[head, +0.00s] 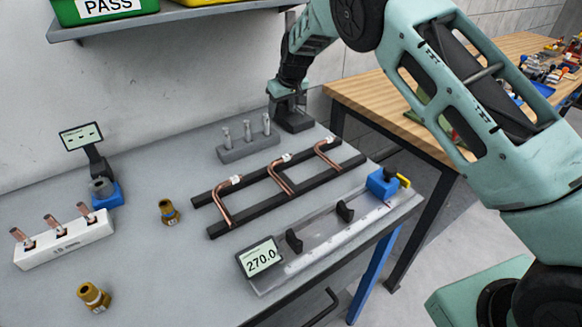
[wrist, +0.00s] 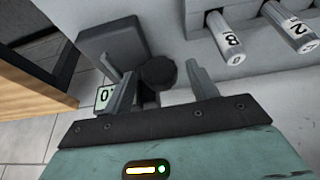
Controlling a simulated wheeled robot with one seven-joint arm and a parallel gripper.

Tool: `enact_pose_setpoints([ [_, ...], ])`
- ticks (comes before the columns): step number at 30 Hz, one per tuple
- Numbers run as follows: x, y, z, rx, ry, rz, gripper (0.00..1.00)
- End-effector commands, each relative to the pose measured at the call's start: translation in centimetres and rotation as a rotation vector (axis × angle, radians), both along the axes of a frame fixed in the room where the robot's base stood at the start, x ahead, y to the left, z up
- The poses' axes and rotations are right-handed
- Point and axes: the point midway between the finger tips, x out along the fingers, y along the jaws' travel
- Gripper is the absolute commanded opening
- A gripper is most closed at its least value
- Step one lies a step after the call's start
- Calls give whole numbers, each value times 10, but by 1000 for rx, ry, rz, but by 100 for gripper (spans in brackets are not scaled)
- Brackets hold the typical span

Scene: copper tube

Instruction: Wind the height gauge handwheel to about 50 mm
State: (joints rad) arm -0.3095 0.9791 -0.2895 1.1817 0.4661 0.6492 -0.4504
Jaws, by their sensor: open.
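The height gauge stands at the back right of the bench, its dark base (head: 295,122) showing below my arm. In the wrist view its grey block (wrist: 110,48) is at upper left. The dark round handwheel (wrist: 158,72) lies between the fingers of my gripper (wrist: 161,78), which are apart with a gap showing on the right. Whether the left finger touches the wheel I cannot tell. A small pale green readout (wrist: 104,98) shows a "0"; the rest is hidden by the left finger. In the head view my gripper (head: 287,90) covers most of the gauge.
A grey rack with several marked pins (head: 248,147) stands just left of the gauge; its pins (wrist: 226,42) are close to my right finger. Bent copper tubes lie on black rails (head: 290,185). A measuring fixture reading 270.0 (head: 262,257) is at the front. A wooden table (head: 375,95) stands beyond.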

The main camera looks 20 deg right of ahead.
Motion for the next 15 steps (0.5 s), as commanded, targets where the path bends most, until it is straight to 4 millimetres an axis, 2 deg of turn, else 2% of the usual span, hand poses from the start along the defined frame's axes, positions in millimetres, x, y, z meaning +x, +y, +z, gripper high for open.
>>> enact_pose_setpoints([
  [1,-3,-3,11,7,-4,-3,58],
  [7,-18,-7,46,10,-1,-2,58],
  [15,-68,-23,43,12,3,-4,58],
])
